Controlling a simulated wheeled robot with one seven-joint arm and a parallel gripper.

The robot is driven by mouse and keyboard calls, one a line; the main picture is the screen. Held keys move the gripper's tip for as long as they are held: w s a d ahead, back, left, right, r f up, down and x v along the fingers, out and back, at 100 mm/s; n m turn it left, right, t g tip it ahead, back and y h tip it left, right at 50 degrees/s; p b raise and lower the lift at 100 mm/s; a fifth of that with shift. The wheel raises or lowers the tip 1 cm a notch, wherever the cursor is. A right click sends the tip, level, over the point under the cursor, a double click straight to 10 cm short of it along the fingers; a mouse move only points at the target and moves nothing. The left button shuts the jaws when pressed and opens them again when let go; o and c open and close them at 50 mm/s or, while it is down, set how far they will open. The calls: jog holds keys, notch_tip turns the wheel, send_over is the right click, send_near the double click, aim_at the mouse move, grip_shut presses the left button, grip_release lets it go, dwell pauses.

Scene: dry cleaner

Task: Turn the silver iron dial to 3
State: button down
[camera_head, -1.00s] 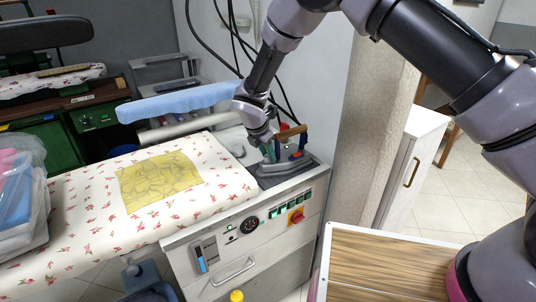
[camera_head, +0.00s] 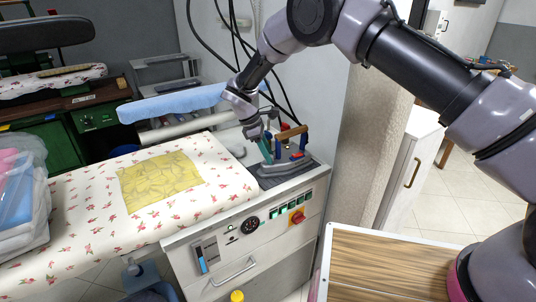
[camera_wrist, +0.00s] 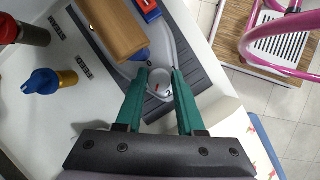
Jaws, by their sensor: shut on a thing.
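The silver iron (camera_head: 291,164) stands on a dark ribbed rest pad (camera_head: 283,176) at the right end of the ironing station. It has a wooden handle (camera_wrist: 113,28) and a red and blue switch block (camera_wrist: 148,9). The small pale dial (camera_wrist: 159,80) sits on the iron's body beside the handle, with a red mark on its top. My gripper (camera_wrist: 160,76) has its two teal fingers on either side of the dial, shut on it. A small dark figure shows by the dial, too small to read surely. In the head view my gripper (camera_head: 268,149) hides the dial.
The padded board with a yellow cloth (camera_head: 160,180) lies left of the iron. A wall rises close behind the iron.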

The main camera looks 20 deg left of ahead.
jog(key=shift+m+g, duration=0.3)
jog(key=shift+m, duration=0.6)
jog(key=c, duration=0.5)
grip_release()
jog(key=shift+a+r, duration=0.1)
jog(key=v, duration=1)
jog(key=shift+w+a+r, duration=0.1)
jog(key=shift+a+r, duration=0.05)
jog(key=shift+r, duration=0.15)
